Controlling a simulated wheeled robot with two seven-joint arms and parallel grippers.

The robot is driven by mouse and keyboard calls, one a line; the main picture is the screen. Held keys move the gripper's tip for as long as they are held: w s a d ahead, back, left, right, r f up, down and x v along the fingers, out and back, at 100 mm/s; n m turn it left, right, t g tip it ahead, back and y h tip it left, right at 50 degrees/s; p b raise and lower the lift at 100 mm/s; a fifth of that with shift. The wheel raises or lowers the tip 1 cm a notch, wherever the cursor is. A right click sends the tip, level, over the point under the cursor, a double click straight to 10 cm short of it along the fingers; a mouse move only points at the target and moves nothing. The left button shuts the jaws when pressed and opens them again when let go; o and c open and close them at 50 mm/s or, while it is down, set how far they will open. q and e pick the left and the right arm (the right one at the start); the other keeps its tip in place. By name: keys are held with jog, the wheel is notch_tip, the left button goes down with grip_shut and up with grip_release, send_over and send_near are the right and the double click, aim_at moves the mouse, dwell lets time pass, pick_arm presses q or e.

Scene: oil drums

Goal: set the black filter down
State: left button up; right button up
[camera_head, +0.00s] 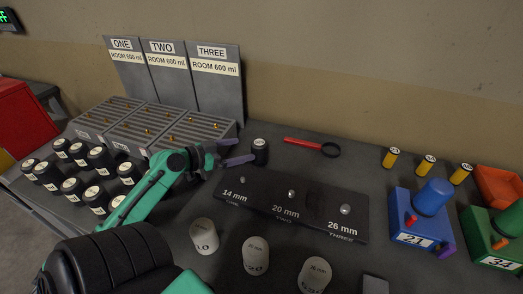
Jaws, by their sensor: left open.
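A black filter (260,153) with a pale top label stands upright on the grey table, just behind the dark size board. My left gripper (240,152) has purple fingers and is open, with its tips just left of this filter. I cannot tell whether a fingertip touches it. Several similar black filters (96,196) with white tops stand in a group at the left. My right gripper is not in view.
Grey slatted racks (150,124) with brass pieces stand before the panels ONE, TWO and THREE. A dark board (290,207) marks 14, 20 and 26 mm. A red-handled strap tool (312,144) lies behind. White cylinders (256,256) stand in front, blue drum unit (420,215) right.

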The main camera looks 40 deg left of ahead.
pick_arm(q)
jog(key=p+x, duration=0.1)
jog(key=x, duration=0.1)
jog(key=p+x, duration=0.1)
jog(key=x, duration=0.2)
jog(key=p+x, duration=0.1)
jog(key=x, duration=0.1)
jog(key=shift+w+d+r, duration=0.25)
jog(key=shift+w, duration=0.2)
jog(key=shift+w+f, duration=0.25)
jog(key=shift+f, duration=0.05)
jog(key=shift+s+r, duration=0.1)
jog(key=shift+s, duration=0.1)
jog(key=c, duration=1.1)
jog(key=shift+w, duration=0.1)
grip_shut()
